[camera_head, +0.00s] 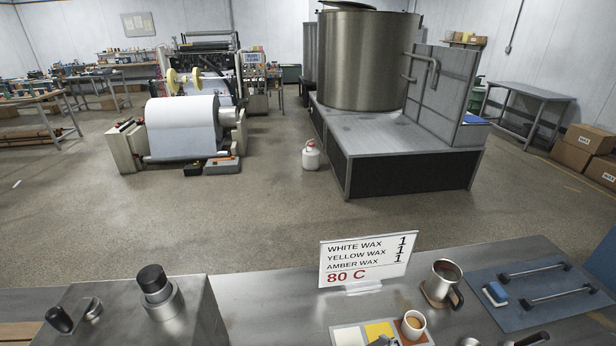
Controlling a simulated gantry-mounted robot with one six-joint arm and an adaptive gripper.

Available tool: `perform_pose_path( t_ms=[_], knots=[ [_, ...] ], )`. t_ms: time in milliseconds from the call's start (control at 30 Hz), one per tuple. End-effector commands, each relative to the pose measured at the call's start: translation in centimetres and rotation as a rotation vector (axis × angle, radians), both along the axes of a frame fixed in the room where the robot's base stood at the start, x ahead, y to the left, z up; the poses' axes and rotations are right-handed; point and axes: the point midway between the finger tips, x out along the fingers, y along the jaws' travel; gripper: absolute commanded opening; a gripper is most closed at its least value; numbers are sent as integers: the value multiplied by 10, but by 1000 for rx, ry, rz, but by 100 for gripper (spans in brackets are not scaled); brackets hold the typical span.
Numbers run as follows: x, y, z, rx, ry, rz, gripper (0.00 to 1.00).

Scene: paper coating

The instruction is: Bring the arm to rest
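Neither my arm nor my gripper can be clearly made out in the head view. A small grey metal part (383,341) shows at the bottom edge beside a white cup; I cannot tell what it belongs to. The steel worktop (280,300) runs along the front. A sign (366,262) on it reads white wax 1, yellow wax 1, amber wax 1, 80 C. A metal mug (445,278) stands on a small brown coaster.
A steel box with a black knob (152,280) stands at the front left. A paper roll machine (183,125) and a large tank (365,60) stand beyond open floor.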

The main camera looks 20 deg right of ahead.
Motion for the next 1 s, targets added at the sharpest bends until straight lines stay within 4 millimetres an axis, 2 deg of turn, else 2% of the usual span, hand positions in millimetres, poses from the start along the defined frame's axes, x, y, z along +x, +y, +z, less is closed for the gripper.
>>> perform_pose_path(
  t_ms=[33,100,200,267,400,433,500,667,767,900,1000],
  knots=[
    [7,40,8,-3,-47,9,80],
    [10,85,23,8,-122,-1,80],
    [6,141,45,40,-226,-6,80],
    [-1,170,58,68,-285,-5,80],
    [-26,230,91,154,-415,8,80],
    [-28,234,107,165,-431,4,80],
    [-25,228,137,160,-425,-5,80],
    [-25,227,189,160,-422,-7,80],
    [-25,227,229,160,-421,-7,80],
    [-25,226,299,160,-422,-9,80],
    [-25,226,342,161,-421,-11,80]
  ],
)
